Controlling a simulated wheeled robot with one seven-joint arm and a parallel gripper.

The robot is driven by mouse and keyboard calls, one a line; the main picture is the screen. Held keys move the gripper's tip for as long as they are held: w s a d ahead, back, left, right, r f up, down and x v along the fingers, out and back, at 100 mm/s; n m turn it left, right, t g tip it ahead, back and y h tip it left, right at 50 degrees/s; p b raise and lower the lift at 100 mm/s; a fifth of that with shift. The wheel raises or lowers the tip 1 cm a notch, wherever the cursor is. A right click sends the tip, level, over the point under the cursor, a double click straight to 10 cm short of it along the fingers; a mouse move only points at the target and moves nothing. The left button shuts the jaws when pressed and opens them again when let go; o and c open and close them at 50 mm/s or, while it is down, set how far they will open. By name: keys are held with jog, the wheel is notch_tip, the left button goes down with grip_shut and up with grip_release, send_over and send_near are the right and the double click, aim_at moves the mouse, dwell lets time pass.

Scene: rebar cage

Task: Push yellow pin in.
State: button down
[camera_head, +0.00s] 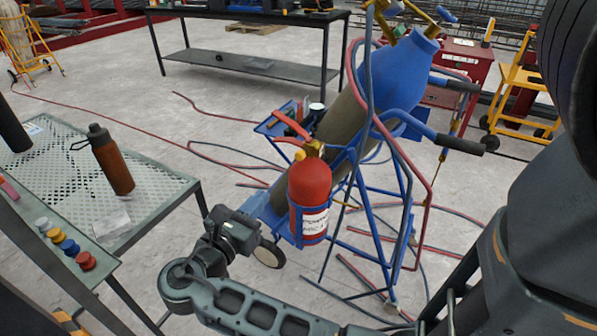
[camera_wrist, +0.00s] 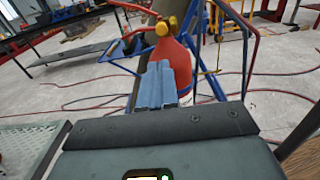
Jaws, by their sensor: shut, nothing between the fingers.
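A red fire extinguisher (camera_head: 310,188) stands upright in the blue cart. A small yellow part, which looks like the yellow pin (camera_head: 299,155), sticks out at the left of its brass valve head (camera_head: 314,148). The extinguisher also shows in the wrist view (camera_wrist: 174,58), with yellow parts at its top (camera_wrist: 162,28). My gripper (camera_wrist: 160,70) is shut and empty, its blue-grey fingers pointing at the extinguisher. In the wrist view the fingertips overlap the lower left of the red body, below the yellow part. I cannot tell the gap in depth. In the head view the fingertips are hard to make out.
A blue gas cylinder (camera_head: 392,75) leans in the cart behind the extinguisher, with hoses around it. A black bench (camera_head: 250,66) stands behind. Open floor lies between.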

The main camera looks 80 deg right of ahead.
aim_at(298, 157)
jog(key=shift+r, duration=0.15)
jog(key=shift+s, duration=0.1)
jog(key=x, duration=1.4)
jog(key=shift+a+p, duration=0.1)
jog(key=shift+p, duration=0.2)
jog(key=shift+p+x, duration=0.8)
jog(key=shift+x, duration=0.2)
jog(key=shift+s+d, duration=0.15)
jog(key=shift+d, duration=0.25)
